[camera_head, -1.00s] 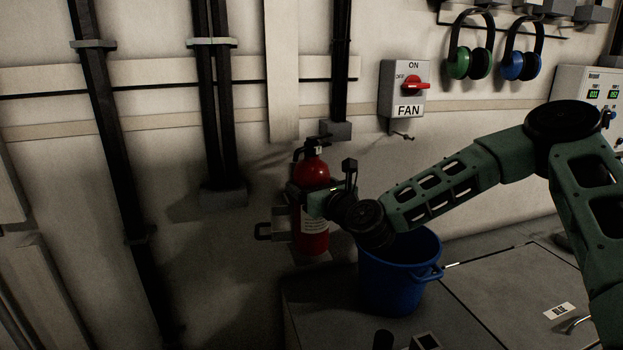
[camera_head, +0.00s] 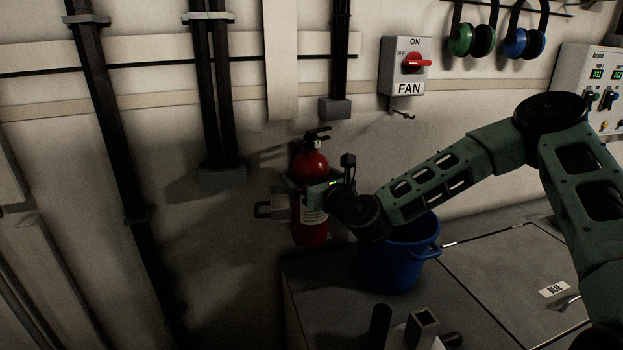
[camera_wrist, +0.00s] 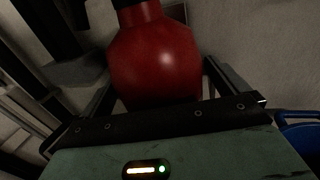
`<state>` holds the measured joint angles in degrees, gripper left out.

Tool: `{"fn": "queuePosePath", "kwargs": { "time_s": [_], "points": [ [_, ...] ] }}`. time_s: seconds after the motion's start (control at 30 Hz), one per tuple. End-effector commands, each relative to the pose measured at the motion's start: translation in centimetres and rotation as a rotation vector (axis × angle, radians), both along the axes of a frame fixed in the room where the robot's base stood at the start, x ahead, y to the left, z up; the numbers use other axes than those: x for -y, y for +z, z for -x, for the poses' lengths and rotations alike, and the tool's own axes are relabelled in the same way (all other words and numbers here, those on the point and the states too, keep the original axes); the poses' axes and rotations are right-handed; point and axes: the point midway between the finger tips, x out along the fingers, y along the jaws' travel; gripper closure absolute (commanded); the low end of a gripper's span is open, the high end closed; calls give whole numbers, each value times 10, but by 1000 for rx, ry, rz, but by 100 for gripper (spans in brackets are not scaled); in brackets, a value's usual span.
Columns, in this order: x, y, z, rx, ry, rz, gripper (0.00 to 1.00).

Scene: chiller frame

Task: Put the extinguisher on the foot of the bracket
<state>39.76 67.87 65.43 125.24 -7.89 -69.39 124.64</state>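The red fire extinguisher (camera_head: 312,232) stands roughly upright by the wall, with its black handle on top and a pale label low on its front. My gripper (camera_head: 306,187) reaches it from the right, fingers either side of its body. The wrist view shows the red body (camera_wrist: 155,62) between both fingers (camera_wrist: 158,95), shut on it. The grey bracket (camera_head: 281,207), with a dark loop on its left, shows just left of the extinguisher. The bracket's foot is hidden, so I cannot tell whether the extinguisher's base touches it.
A blue bucket (camera_head: 392,268) stands just right of the extinguisher, under my arm. The grey fan switch box (camera_head: 405,66) and ear defenders (camera_head: 472,38) are on the wall above. Dark pipes (camera_head: 113,140) run down the wall at left. A conduit box (camera_head: 334,108) sits above the extinguisher.

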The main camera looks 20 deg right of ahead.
Motion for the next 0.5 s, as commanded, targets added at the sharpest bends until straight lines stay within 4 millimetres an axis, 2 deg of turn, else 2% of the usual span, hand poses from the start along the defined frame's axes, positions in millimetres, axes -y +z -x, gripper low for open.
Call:
{"fn": "queuePosePath", "kwargs": {
  "time_s": [0.17,0.27,0.5],
  "points": [
    [2,1,7,-1,0,0,1],
    [6,1,23,-1,1,-1,1],
    [17,1,73,-2,2,-1,1]
  ]
}}
